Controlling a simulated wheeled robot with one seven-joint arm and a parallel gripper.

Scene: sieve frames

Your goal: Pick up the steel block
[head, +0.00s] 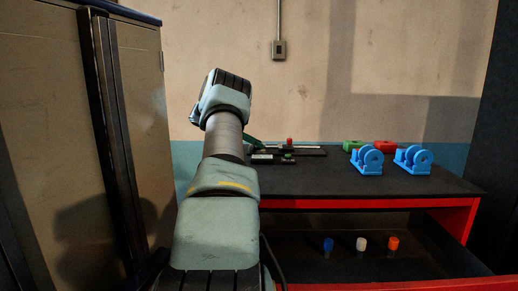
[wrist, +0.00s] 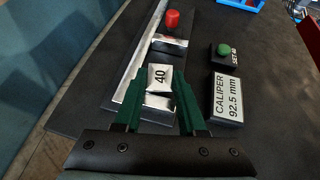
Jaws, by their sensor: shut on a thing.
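The steel block (wrist: 160,78), a pale metal piece marked "40", sits between my gripper's green fingers in the wrist view. My gripper (wrist: 160,84) is shut on it, one finger at each side. The block is over or beside a dark fixture with a long steel rail (wrist: 130,82); I cannot tell whether it touches the fixture. In the head view my arm hides the block and most of the gripper; only a bit of green finger (head: 250,138) shows.
The fixture has a red knob (wrist: 172,19) and another metal piece (wrist: 169,41). To its right are a "SET 40" box with a green button (wrist: 224,49) and a "CALIPER 92.5 mm" sign (wrist: 227,98). Two blue devices (head: 368,161) (head: 413,160) stand on the bench's right; its front middle is clear.

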